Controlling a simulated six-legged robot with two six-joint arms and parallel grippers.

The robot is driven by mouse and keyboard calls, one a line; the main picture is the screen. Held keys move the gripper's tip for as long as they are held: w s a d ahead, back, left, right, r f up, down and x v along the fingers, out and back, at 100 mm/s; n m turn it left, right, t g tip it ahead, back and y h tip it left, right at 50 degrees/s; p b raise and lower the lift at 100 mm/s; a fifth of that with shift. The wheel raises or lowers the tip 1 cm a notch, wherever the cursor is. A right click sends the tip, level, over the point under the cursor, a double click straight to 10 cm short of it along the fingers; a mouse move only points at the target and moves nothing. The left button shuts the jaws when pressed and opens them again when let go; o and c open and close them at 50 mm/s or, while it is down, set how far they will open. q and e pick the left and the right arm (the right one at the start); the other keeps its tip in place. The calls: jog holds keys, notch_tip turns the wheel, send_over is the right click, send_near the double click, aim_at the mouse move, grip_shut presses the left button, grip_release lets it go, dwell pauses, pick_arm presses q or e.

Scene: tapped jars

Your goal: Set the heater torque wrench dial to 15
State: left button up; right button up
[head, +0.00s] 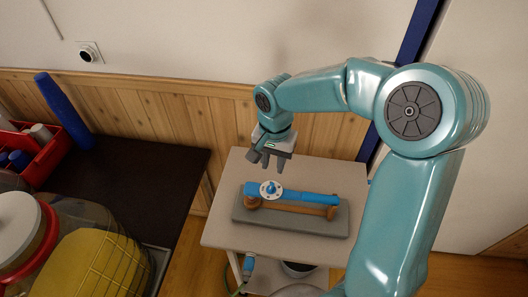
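The torque wrench (312,196) is blue and lies lengthwise on a grey block with brown supports. A round white dial (262,188) with a blue knob (271,187) sits at its left end. The number the dial points to is too small to read. My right gripper (272,165) points down just behind and above the dial in the picture, with its fingers apart and nothing seen between them. I cannot tell how high it is over the dial. My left gripper is not in view.
The grey block (250,217) stands on a small pale table (222,232). A dark counter (150,185) at left bears a red crate (42,158), a blue cylinder (62,110) and large jars, one with yellow contents (95,268). A wood-panelled wall (185,110) closes the back.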

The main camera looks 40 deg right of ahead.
aim_at(271, 186)
jog(key=shift+w+f+b, duration=0.2)
jog(key=shift+f+b, duration=0.15)
jog(key=shift+f, duration=0.15)
jog(key=shift+w+f+b, duration=0.15)
jog(key=shift+f+b, duration=0.15)
jog(key=shift+f, duration=0.15)
jog(key=shift+s+a+f+b, duration=0.15)
jog(key=shift+s+f+b, duration=0.3)
jog(key=shift+f+b, duration=0.35)
jog(key=shift+w+f+b, duration=0.25)
jog(key=shift+f+b, duration=0.35)
jog(key=shift+f, duration=0.6)
jog(key=shift+s+f+b, duration=0.2)
jog(key=shift+f+b, duration=0.3)
jog(key=shift+f, duration=0.35)
jog(key=shift+w+f+b, duration=0.25)
jog(key=shift+f+b, duration=0.15)
jog(key=shift+f, duration=0.1)
jog(key=shift+s+f+b, duration=0.15)
jog(key=shift+s+b, duration=0.1)
jog(key=shift+b, duration=0.1)
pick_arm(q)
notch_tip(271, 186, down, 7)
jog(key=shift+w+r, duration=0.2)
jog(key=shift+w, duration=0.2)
pick_arm(e)
jog(key=shift+w, duration=0.15)
